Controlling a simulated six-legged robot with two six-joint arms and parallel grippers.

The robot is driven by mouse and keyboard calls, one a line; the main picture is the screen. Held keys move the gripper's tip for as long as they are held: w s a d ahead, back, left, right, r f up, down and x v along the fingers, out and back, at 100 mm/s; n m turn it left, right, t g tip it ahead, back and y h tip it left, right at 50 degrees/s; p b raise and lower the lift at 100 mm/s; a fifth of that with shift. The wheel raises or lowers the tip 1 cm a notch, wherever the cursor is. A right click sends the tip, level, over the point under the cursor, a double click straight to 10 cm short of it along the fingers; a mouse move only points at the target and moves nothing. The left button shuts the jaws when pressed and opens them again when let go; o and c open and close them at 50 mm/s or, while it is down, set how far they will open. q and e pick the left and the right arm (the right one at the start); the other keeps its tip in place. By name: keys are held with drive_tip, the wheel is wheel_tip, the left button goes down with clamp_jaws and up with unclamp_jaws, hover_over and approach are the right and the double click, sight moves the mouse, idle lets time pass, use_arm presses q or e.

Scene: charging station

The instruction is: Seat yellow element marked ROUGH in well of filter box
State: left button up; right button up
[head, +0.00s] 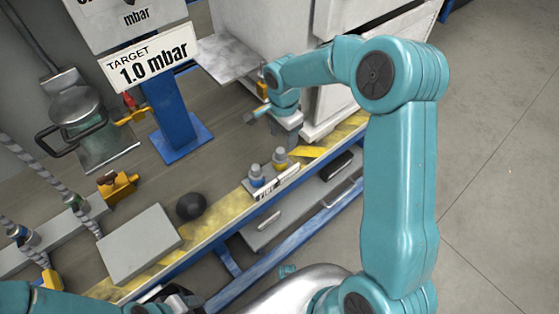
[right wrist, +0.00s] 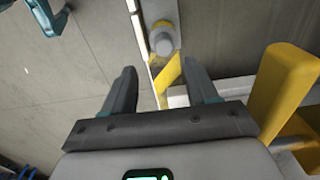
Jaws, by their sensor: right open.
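My right gripper (head: 287,135) hangs close above the yellow element, fingers pointing down. In the right wrist view my right gripper (right wrist: 160,88) is open and empty, and a grey-knobbed element (right wrist: 162,40) lies beyond its fingertips. My left arm (head: 25,300) enters at the bottom left; its fingers are not clear. I cannot make out the filter box or its well with certainty.
A white label plate (head: 277,183) fronts the rack. A black ball (head: 191,206) and a grey slab (head: 140,244) lie to its left. A blue post (head: 173,120) carries the 1.0 mbar sign (head: 152,66). A white cabinet (head: 265,35) stands behind my right gripper.

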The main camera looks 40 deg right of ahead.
sight(280, 151)
wheel_tip(280, 151, down, 2)
drive_tip(key=shift+f, duration=0.15)
drive_tip(key=f, duration=0.3)
drive_tip(key=f+b, duration=0.1)
drive_tip(key=f, duration=0.1)
drive_tip(key=shift+w+a+f, duration=0.2)
drive_tip(key=shift+w+a, duration=0.05)
drive_tip(key=shift+w, duration=0.1)
clamp_jaws()
